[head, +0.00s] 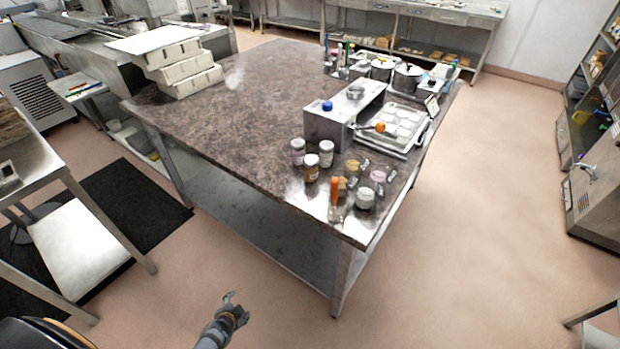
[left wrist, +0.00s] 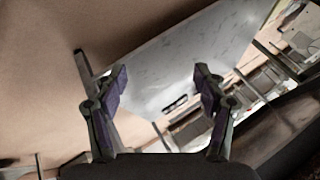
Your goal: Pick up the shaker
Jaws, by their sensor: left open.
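Several small jars stand in a cluster at the near corner of the stone-topped table (head: 230,140) in the head view. Among them are an amber jar with a pale lid (head: 311,168), a pale lidded jar (head: 297,152) and another pale lidded jar (head: 326,153). I cannot tell which of them is the shaker. My left gripper (head: 233,300) is open and empty, low in front of the table and well away from the jars. It also shows in the left wrist view (left wrist: 160,82), with no jar between its fingers. My right gripper is out of view.
A metal box (head: 325,131) with a blue-topped item stands behind the jars, beside a tray of round pale pieces (head: 402,124). A side table (head: 77,240) stands at left. The floor to the right is clear.

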